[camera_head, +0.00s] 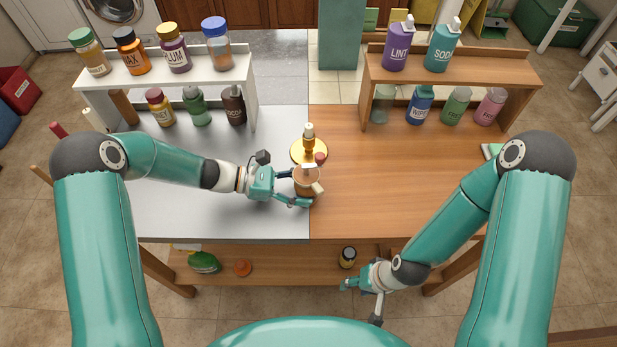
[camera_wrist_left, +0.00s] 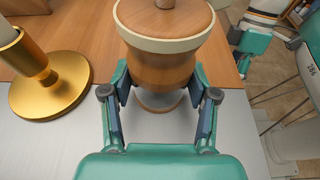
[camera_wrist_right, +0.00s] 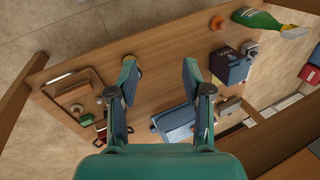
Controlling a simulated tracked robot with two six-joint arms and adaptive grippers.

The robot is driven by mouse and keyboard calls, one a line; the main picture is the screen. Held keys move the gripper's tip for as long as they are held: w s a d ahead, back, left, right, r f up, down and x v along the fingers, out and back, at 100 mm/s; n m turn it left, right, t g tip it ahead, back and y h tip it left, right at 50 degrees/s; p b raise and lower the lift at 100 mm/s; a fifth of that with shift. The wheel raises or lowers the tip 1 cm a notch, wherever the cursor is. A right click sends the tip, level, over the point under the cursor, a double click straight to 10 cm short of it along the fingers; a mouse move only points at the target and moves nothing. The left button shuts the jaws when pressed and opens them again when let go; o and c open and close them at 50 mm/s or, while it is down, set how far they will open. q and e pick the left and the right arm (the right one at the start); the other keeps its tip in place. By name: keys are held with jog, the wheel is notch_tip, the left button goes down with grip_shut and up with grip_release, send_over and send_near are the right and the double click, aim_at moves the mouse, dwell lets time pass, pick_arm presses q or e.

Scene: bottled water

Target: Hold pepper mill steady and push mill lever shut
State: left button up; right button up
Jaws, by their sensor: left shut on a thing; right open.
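The pepper mill (camera_head: 305,185) is a brown wooden body with a cream rim, standing upright near the seam of the tabletop. In the left wrist view the mill (camera_wrist_left: 160,62) fills the upper middle. My left gripper (camera_head: 303,190) is shut around its body; in the left wrist view its fingers (camera_wrist_left: 160,105) press on both sides. A pale part (camera_head: 318,188) juts out at the mill's right, possibly the lever; its exact position is unclear. My right gripper (camera_head: 350,285) is open and empty, low in front of the table; it also shows in the right wrist view (camera_wrist_right: 160,80).
A gold-based holder (camera_head: 309,151) stands just behind the mill. Bottle racks stand at the back left (camera_head: 165,76) and back right (camera_head: 490,66). The lower shelf (camera_head: 300,265) holds a green bottle (camera_head: 204,262) and a small jar (camera_head: 347,257). The right tabletop is mostly clear.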

jog(key=shift+c, duration=0.3)
jog(key=shift+r, duration=0.1)
jog(key=c, duration=0.8)
jog(key=shift+s+d+r+g, duration=0.15)
jog(key=shift+s+r+g, duration=0.2)
jog(key=shift+g, duration=0.55)
grip_shut()
jog(key=d+r+m+g+y, duration=0.1)
jog(key=d+r+g, duration=0.35)
jog(key=r, duration=0.75)
jog(key=d+r+m+g+y, duration=0.1)
jog(key=d+r+g, duration=0.4)
jog(key=r, duration=0.7)
jog(key=w+a+r+m+t, duration=0.2)
jog(key=w, duration=0.6)
jog(key=w+a+r+m+t+y, duration=0.1)
jog(key=w+a+r+m, duration=0.1)
jog(key=w, duration=0.5)
jog(key=w+a+r+m+t, duration=0.2)
jog(key=w+a+m, duration=0.1)
jog(key=w, duration=0.5)
jog(key=shift+w+a+r+t+y, duration=0.2)
jog(key=shift+w+r+t+y, duration=0.05)
jog(key=shift+w+t+y, duration=0.1)
